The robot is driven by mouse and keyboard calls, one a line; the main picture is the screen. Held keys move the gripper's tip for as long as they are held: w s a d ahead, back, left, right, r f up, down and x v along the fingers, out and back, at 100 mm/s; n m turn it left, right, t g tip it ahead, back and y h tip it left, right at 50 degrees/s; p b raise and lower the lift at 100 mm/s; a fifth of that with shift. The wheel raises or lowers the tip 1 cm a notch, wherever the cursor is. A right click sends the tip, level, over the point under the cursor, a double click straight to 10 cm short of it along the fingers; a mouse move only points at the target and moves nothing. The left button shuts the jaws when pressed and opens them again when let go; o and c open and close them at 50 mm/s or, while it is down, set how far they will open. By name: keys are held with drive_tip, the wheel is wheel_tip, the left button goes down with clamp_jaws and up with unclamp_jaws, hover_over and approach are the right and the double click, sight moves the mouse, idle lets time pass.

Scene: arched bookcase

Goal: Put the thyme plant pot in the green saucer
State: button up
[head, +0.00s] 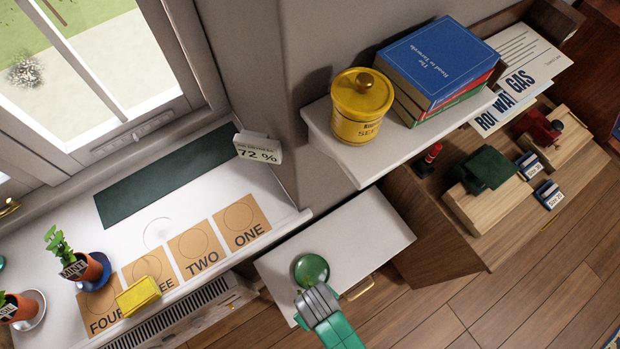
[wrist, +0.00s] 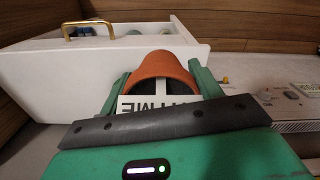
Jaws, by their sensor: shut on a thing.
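My gripper (head: 316,298) is at the lower middle of the head view, over the front of the white cabinet. In the wrist view its two green fingers are closed on the sides of an orange pot, the thyme plant pot (wrist: 160,65). Its white label reads upside down in that picture. A rounded green shape (head: 311,270) shows just beyond the gripper in the head view; I cannot tell whether it is the plant's top or a saucer. A sliver of green (head: 2,263) shows at the far left edge of the sill, too cut off to identify.
The windowsill has numbered mats (head: 240,225), a yellow block (head: 138,295), a mint pot (head: 82,268) on a blue saucer and another pot (head: 18,307) on a grey saucer. A shelf (head: 345,155) with a yellow jar (head: 360,105) and books juts out above the white cabinet (head: 350,235).

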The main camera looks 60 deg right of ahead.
drive_tip(key=w+d, duration=0.1)
drive_tip(key=d, duration=0.1)
drive_tip(key=w+d+b, duration=0.1)
drive_tip(key=w+d, duration=0.1)
drive_tip(key=d, duration=0.1)
drive_tip(key=w+d+f+b, duration=0.1)
drive_tip(key=d, duration=0.2)
drive_tip(key=shift+w+d, duration=0.25)
drive_tip(key=shift+w, duration=0.1)
drive_tip(key=f+b, duration=0.1)
drive_tip(key=f, duration=0.1)
drive_tip(key=f+b, duration=0.1)
drive_tip(key=shift+w+d+f, duration=0.1)
drive_tip(key=shift+d+f, duration=0.1)
drive_tip(key=shift+f, duration=0.2)
drive_tip(key=shift+r, duration=0.15)
drive_tip(key=o, duration=1.2)
drive_tip(key=shift+c, duration=0.2)
wheel_tip(320, 180, up, 12)
drive_tip(key=p, duration=0.4)
drive_tip(key=shift+p, duration=0.35)
